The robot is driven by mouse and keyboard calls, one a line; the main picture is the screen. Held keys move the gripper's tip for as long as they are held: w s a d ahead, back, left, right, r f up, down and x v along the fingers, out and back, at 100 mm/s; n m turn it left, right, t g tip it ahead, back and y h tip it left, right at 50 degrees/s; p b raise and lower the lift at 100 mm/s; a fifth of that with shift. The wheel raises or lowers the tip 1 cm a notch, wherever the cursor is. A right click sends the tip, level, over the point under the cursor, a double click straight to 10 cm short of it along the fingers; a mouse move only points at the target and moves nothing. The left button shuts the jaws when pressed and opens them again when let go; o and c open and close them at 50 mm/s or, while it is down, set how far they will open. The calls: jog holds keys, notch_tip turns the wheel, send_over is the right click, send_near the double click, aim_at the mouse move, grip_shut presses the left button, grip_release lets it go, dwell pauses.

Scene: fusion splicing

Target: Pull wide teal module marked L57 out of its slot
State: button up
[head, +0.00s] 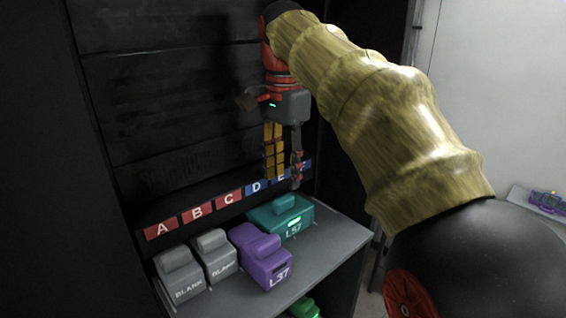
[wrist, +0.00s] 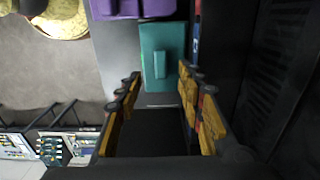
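The wide teal module marked L57 (head: 268,217) sits on the grey shelf, below the D and E labels, with a raised grip block on top and a lit green patch on its front. It also shows in the wrist view (wrist: 165,70), seen from above, just beyond the fingertips. My gripper (head: 283,184) hangs fingers down above the module's back part and is apart from it. In the wrist view my gripper (wrist: 160,84) has its yellow-padded fingers spread wide with nothing between them.
A purple module marked L37 (head: 262,258) stands directly left of the teal one. Two grey BLANK modules (head: 181,278) stand farther left. The label strip (head: 225,200) and dark back wall rise behind the slots. The shelf (head: 325,250) is clear to the right. A green object (head: 304,308) shows below.

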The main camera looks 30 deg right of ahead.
aim_at(284, 199)
jog(key=f, duration=0.5)
jog(key=shift+w, duration=0.2)
jog(key=shift+s+f, duration=0.25)
jog(key=shift+f, duration=0.15)
jog(key=shift+w+f, duration=0.15)
jog(key=shift+c, duration=0.2)
jog(key=shift+c, duration=0.6)
jog(key=c, duration=0.8)
grip_shut()
